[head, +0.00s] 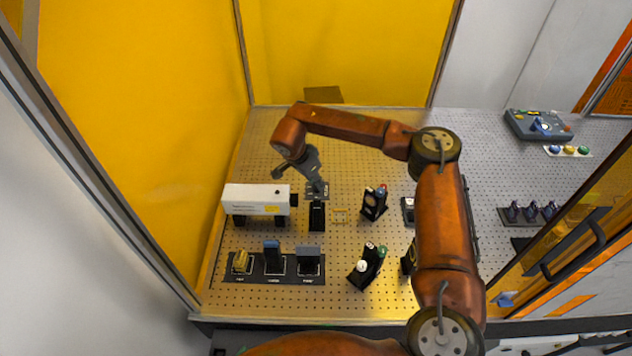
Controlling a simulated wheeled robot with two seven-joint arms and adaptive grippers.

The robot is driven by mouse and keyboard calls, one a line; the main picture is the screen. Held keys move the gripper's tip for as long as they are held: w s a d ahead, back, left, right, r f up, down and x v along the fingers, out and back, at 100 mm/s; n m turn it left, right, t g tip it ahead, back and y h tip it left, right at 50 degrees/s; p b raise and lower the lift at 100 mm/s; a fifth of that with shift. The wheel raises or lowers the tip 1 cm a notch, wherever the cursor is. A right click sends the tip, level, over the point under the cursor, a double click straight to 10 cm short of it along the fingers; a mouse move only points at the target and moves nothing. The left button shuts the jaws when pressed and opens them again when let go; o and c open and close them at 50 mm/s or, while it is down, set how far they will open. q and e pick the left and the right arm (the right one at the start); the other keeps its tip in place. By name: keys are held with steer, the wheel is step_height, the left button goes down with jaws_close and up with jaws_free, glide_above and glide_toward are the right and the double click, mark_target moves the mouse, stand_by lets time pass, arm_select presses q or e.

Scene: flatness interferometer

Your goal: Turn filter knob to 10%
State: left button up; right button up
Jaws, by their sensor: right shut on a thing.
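My right gripper (318,186) reaches down at the top of a black upright filter mount (317,216), just right of the white laser box (256,200). It is shut on the filter knob, which the fingers mostly hide. A small dark plate with light markings (322,196) shows around the fingertips. The knob's pointer and its setting are too small and too covered to read. My left gripper is not in view.
Two black optic mounts (373,204) (367,266) stand to the right. My right arm covers part of the perforated board (225,297). A grey control box (538,126) sits back right.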

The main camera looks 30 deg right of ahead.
jaws_close()
